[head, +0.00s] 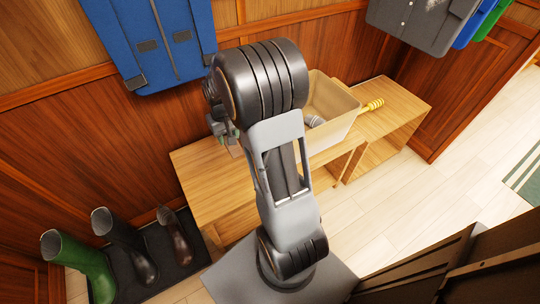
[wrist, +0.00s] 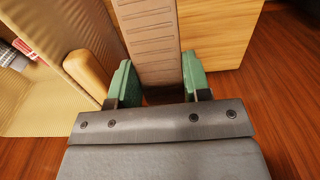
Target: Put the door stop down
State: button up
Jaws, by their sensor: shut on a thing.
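The door stop (wrist: 150,45) is a tan-brown piece with a ribbed face. In the wrist view it sits between the two green fingers of my gripper (wrist: 155,85), which is shut on it. The far end of the door stop runs out of the top of that view, and I cannot tell whether it touches the bench. In the head view my gripper (head: 222,130) is mostly hidden behind my arm, over the left part of the wooden bench (head: 205,175). The bench also shows in the wrist view (wrist: 220,35).
A tan crate (head: 335,100) holding a few things stands on the bench, right of my gripper; its ribbed wall shows close by in the wrist view (wrist: 85,40). A yellow ridged handle (head: 371,105) lies beyond it. Boots (head: 125,250) stand on the floor left. Coats (head: 165,45) hang above.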

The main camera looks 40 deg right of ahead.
aim_at(237, 170)
jog(key=shift+s+d+f, duration=0.1)
jog(key=shift+d+f, duration=0.15)
jog(key=shift+f, duration=0.15)
jog(key=shift+d+f+b, duration=0.1)
jog(key=shift+f+b, duration=0.2)
jog(key=shift+b, duration=0.2)
notch_tip(237, 170, down, 17)
jog(key=b, duration=0.5)
jog(key=shift+b, duration=0.4)
jog(key=shift+f, duration=0.25)
jog(key=o, duration=0.9)
jog(key=shift+r, duration=0.1)
jog(key=shift+o, duration=0.2)
